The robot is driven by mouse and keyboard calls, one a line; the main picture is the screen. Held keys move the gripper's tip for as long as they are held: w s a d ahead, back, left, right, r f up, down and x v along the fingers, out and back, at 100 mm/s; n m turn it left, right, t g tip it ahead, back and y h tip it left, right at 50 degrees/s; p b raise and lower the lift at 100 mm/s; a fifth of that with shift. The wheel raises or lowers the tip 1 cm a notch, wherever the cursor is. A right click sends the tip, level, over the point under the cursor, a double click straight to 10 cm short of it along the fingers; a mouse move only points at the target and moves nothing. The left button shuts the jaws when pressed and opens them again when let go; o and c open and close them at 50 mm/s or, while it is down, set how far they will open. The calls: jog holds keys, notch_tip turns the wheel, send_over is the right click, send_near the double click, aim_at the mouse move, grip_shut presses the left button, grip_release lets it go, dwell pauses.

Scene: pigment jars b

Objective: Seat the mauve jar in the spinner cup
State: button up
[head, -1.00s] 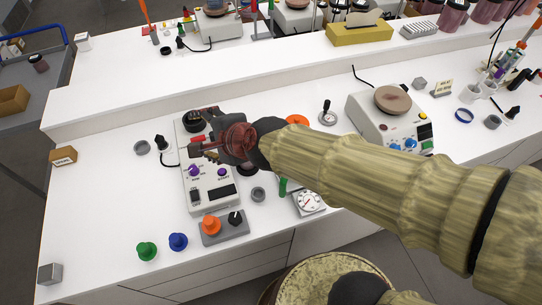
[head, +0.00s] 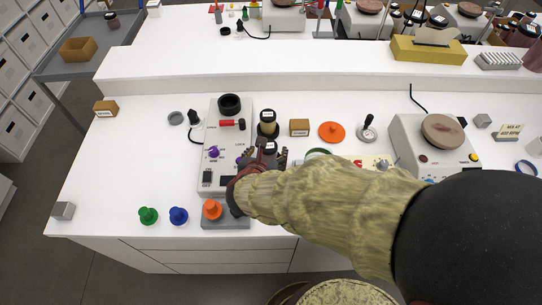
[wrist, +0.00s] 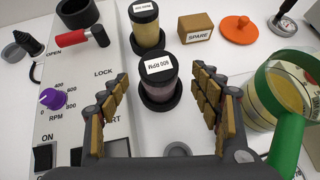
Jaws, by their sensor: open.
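My gripper (head: 264,160) is open and reaches low toward the jar. In the wrist view my gripper's padded fingers (wrist: 160,98) stand on either side of the jar's line, with visible gaps and no contact. The spinner cup (head: 229,103) is a black ring on the far end of the white spinner; it also shows in the wrist view (wrist: 77,12).
An amber jar (wrist: 147,30) stands close behind the mauve one. A red-handled lever (wrist: 84,37) lies near the cup, a purple knob (wrist: 52,98) on the panel. A "SPARE" block (wrist: 196,28) stands behind.

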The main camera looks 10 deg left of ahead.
jog(key=b+x, duration=0.1)
jog(key=x, duration=0.2)
jog(key=shift+w+f, duration=0.15)
jog(key=shift+f, duration=0.3)
jog(key=shift+w+a+f, duration=0.15)
jog(key=shift+w+f, duration=0.15)
jog(key=shift+w, duration=0.2)
jog(key=c, duration=1.3)
